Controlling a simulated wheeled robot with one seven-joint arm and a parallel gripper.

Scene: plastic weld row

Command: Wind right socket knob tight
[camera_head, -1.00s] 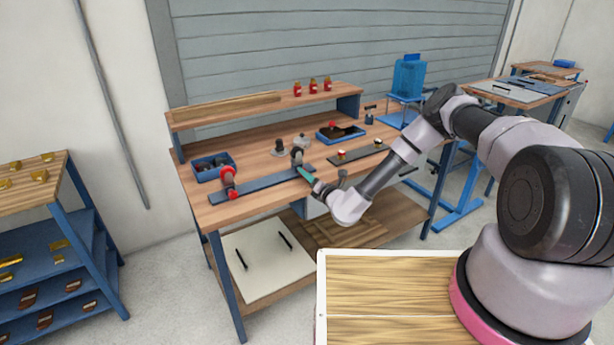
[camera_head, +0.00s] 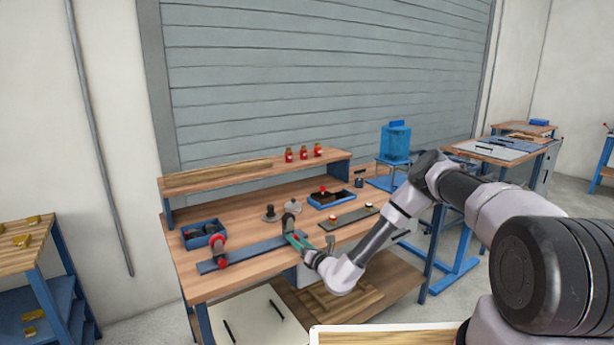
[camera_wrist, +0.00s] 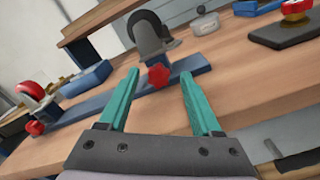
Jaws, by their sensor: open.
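The right socket (camera_head: 289,222) stands on a blue rail (camera_head: 250,252) on the bench and holds a dark roller (camera_wrist: 147,30). Its red star-shaped knob (camera_wrist: 158,75) faces me in the wrist view. My gripper (camera_wrist: 160,74) has teal fingers, open and empty, with the knob in the gap between the tips as seen from the wrist. I cannot tell whether the tips reach it. In the head view my gripper (camera_head: 294,238) is just in front of the right socket, which hides the knob. The left socket (camera_head: 219,243) holds a red roller (camera_wrist: 30,89) and has its own red knob (camera_wrist: 35,128).
A blue bin (camera_head: 201,234) stands behind the rail's left end. A dark plate (camera_head: 348,217) with small knobs and a blue tray (camera_head: 342,198) lie to the right. Red bottles (camera_head: 303,154) stand on the raised shelf. The bench front is clear.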

